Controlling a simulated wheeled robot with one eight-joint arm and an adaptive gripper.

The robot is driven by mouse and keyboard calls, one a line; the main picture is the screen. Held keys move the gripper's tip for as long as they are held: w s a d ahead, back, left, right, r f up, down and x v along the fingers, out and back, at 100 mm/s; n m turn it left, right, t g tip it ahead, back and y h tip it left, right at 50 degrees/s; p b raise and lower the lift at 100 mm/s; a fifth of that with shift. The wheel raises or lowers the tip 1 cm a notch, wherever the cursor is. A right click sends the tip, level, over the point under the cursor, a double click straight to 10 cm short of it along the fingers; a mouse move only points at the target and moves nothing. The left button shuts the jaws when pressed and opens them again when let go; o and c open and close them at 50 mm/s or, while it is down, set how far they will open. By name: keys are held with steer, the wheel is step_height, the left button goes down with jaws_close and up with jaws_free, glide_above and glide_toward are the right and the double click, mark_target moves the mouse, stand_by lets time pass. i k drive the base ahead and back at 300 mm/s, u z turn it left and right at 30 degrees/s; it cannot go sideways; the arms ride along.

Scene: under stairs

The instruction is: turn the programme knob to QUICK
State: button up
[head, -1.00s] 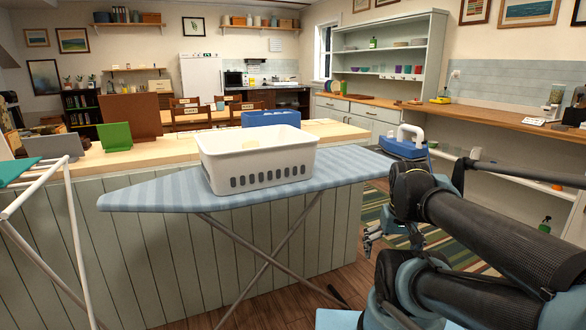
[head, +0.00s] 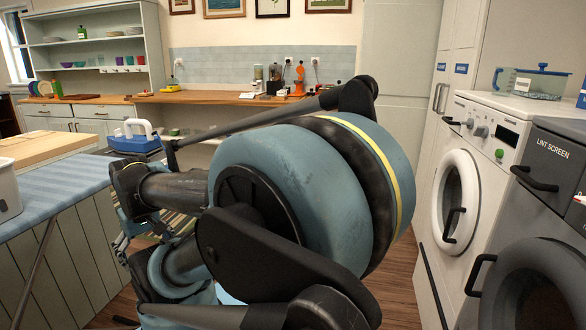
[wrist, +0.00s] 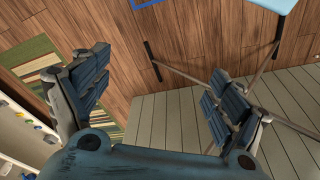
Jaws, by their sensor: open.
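A white front-loading washing machine (head: 459,192) stands at the right in the head view. A round grey knob (head: 481,131) sits on its upper front, beside a smaller knob (head: 469,123) and a dark display (head: 508,135). A green button (head: 499,153) is below. Any knob markings, including QUICK, are too small to read. My gripper (wrist: 155,95) is open and empty in the wrist view, with its two fingers wide apart above the wooden floor. It is far to the left of the washer. No knob shows in the wrist view.
A grey machine (head: 545,215) labelled LINT SCREEN stands nearest at right. A clear box (head: 536,82) with a blue lid is on the washer. Wooden floor (head: 401,285) lies before the machines.

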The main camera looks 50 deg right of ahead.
mark_target(470, 123)
steer(key=z, duration=3.45)
